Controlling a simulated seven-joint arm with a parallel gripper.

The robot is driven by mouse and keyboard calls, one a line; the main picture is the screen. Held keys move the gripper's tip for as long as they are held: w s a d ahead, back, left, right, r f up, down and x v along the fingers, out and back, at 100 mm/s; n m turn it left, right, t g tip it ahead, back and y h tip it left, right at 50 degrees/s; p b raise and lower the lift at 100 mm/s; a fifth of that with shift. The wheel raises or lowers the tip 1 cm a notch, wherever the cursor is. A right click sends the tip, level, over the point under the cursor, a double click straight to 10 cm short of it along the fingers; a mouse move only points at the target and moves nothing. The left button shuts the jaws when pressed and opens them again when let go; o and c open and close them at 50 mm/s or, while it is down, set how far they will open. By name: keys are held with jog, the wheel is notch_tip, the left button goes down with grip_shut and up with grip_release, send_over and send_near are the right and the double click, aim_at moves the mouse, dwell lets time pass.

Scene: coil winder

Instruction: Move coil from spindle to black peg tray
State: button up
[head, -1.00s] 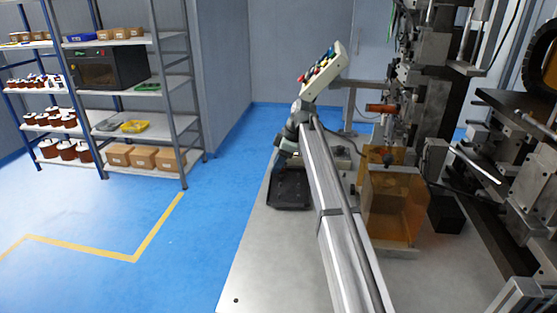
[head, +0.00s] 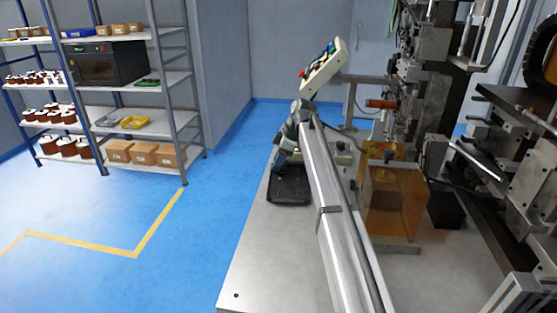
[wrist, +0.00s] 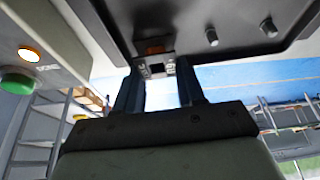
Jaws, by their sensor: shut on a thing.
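The black peg tray (head: 289,197) lies on the grey bench, left of my arm in the head view. In the wrist view the tray (wrist: 225,15) fills the top, with two pegs standing out of its surface. My gripper (wrist: 160,72) is shut on the coil (wrist: 155,46), which shows as a small orange-brown band with a pale end piece between the fingertips. The coil is close to the tray surface; I cannot tell whether it touches it or sits on a peg. In the head view my gripper (head: 281,158) is at the tray's far end and the coil is not clear.
A tilted control box (head: 325,68) with coloured buttons stands behind the tray. An amber transparent box (head: 392,200) and the winder machine (head: 430,60) stand right of my arm. The front left of the bench (head: 265,270) is clear. Shelves (head: 140,125) are far left.

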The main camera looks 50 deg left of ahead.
jog(key=shift+f, duration=0.4)
jog(key=o, duration=1.3)
jog(key=v, duration=1.3)
jog(key=shift+w+d+r, duration=0.1)
jog(key=shift+d+r, duration=0.05)
jog(key=shift+r, duration=0.15)
